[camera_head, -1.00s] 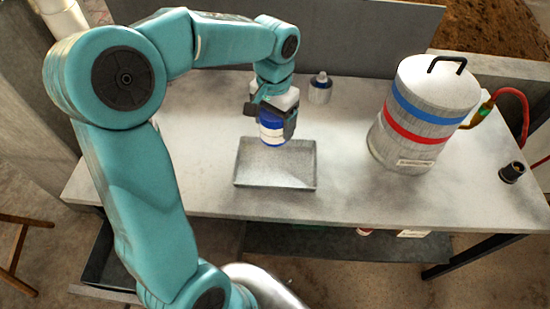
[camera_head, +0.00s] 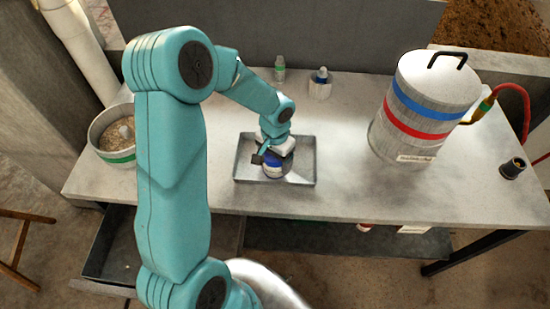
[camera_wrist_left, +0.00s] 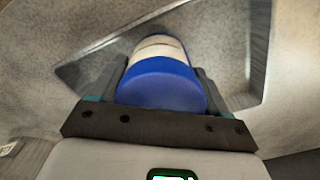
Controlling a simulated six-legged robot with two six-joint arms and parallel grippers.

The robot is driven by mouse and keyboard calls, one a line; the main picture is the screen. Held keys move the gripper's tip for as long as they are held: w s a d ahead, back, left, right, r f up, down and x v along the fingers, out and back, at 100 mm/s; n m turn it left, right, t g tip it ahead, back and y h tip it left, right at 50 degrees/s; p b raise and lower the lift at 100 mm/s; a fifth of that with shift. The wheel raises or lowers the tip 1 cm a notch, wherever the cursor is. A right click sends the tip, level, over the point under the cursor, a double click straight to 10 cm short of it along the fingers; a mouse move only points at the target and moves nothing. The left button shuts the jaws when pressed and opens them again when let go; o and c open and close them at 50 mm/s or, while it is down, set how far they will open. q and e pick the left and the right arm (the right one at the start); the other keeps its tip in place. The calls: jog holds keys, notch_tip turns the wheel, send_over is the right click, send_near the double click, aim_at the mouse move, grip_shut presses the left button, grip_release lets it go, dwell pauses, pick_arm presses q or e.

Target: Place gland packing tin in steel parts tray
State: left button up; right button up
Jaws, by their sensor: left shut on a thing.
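The gland packing tin (camera_head: 272,170) is a small cylinder with a blue end and a white band. My left gripper (camera_head: 270,160) is shut on it, inside the outline of the steel parts tray (camera_head: 303,181). In the left wrist view the tin (camera_wrist_left: 162,82) lies between the two fingers of my left gripper (camera_wrist_left: 160,88), its blue end toward the camera, with the tray (camera_wrist_left: 236,62) behind it. I cannot tell whether the tin touches the tray floor. My right gripper is not in view.
A large metal canister (camera_head: 424,108) with blue and red bands stands right of the tray. A grain-filled pot (camera_head: 113,155) is at the left. A black cup (camera_head: 513,168) is far right.

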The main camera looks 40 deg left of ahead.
pick_arm(q)
jog(key=shift+s, duration=0.1)
jog(key=shift+f, duration=0.1)
jog(key=o, duration=1.2)
jog(key=shift+o, duration=0.2)
jog(key=shift+r, duration=0.4)
notch_tip(320, 180, up, 11)
jog(key=shift+r, duration=0.35)
